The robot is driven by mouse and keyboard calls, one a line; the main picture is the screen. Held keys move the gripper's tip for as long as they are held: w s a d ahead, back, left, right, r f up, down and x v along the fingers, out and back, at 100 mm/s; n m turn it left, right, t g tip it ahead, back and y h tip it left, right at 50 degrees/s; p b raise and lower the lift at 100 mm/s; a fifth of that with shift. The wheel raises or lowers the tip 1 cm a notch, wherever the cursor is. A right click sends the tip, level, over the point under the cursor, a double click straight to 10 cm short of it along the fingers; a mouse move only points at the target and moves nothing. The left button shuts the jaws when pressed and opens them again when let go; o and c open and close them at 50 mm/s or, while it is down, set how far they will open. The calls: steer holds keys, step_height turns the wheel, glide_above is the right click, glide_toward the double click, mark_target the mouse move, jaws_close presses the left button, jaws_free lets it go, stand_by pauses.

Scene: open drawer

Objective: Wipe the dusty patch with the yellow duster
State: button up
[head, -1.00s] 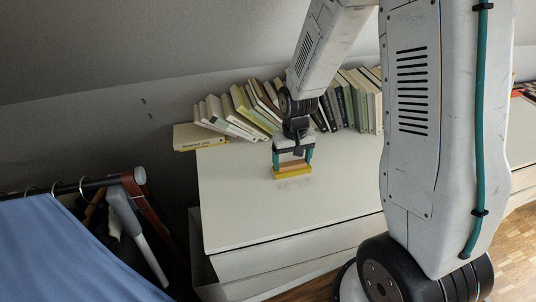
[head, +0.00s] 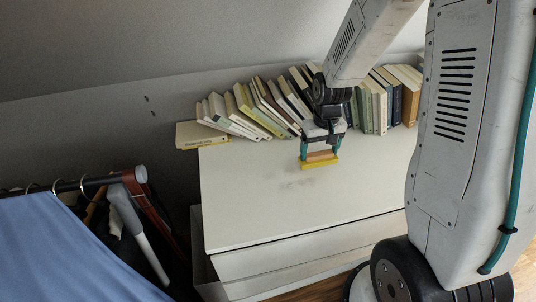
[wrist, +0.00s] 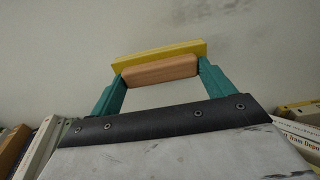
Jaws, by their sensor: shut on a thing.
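The yellow duster (head: 320,163) has a wooden grip, and my gripper (head: 321,153) is shut on that grip. In the wrist view the duster (wrist: 160,55) sits between the teal fingers of my gripper (wrist: 160,72). The duster is at the white top, behind and to the right of the dusty patch; I cannot tell whether it touches the surface. The dusty patch (head: 297,184) is a faint grey smudge on the white top (head: 250,205). In the wrist view grey smudges (wrist: 205,12) show beyond the duster.
A row of leaning books (head: 255,108) lines the back of the white top, close behind my gripper. An open drawer (head: 290,270) juts out at the front. A clothes rail (head: 85,184) with blue cloth (head: 70,250) stands at the left. The top's left and front are clear.

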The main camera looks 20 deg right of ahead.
mark_target(319, 153)
steer(key=shift+r, duration=2.85)
steer(key=shift+s, duration=0.15)
